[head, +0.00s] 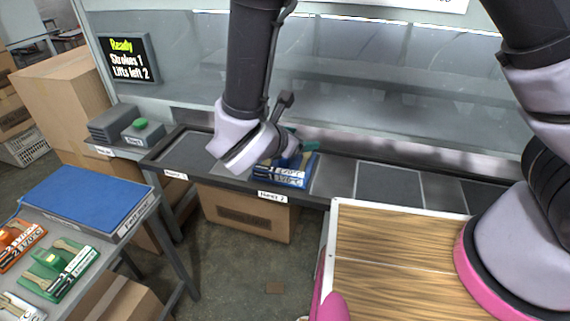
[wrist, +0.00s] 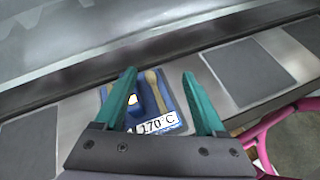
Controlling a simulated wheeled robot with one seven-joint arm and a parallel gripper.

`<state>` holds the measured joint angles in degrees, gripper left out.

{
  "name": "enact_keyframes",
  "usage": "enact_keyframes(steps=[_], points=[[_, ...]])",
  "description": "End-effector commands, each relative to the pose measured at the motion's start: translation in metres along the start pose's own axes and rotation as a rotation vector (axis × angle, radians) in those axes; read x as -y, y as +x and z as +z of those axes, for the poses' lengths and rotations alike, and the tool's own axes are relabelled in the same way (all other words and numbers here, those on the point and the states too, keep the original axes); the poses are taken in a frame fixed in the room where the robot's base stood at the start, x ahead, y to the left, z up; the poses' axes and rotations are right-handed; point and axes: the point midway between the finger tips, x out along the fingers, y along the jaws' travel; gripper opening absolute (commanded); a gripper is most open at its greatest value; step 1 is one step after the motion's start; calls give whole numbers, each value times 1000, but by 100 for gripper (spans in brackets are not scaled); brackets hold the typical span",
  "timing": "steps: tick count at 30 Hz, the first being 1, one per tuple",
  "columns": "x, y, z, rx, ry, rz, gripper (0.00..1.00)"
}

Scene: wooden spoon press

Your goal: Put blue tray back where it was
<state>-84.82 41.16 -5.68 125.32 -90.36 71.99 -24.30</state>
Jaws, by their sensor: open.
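In the wrist view the blue tray (wrist: 172,102) carries a 170°C label, a wooden spoon (wrist: 157,88) and a blue block (wrist: 147,98). My gripper (wrist: 160,82) is open, with its green fingers over the tray, one toward each side. Whether the fingers touch the tray or block I cannot tell. In the head view my wrist hides part of the tray, and my gripper's green finger (head: 316,150) shows just behind it.
A blue mat (head: 85,195) lies bare on the side table at left. An orange tray (head: 18,243), a green tray (head: 60,268) and a whitish tray (head: 18,306) are in front of it. A screen (head: 129,60) reads "Ready, Strokes 1, Lifts left 2". A green button (head: 141,123) stands left of the shelf.

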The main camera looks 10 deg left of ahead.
Motion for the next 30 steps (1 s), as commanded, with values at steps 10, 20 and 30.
enact_keyframes(steps=[10,20,30], points=[[-17,-31,-87,86,-328,266,72],[-29,13,-85,85,-331,267,72],[-38,47,-80,86,-330,266,72]])
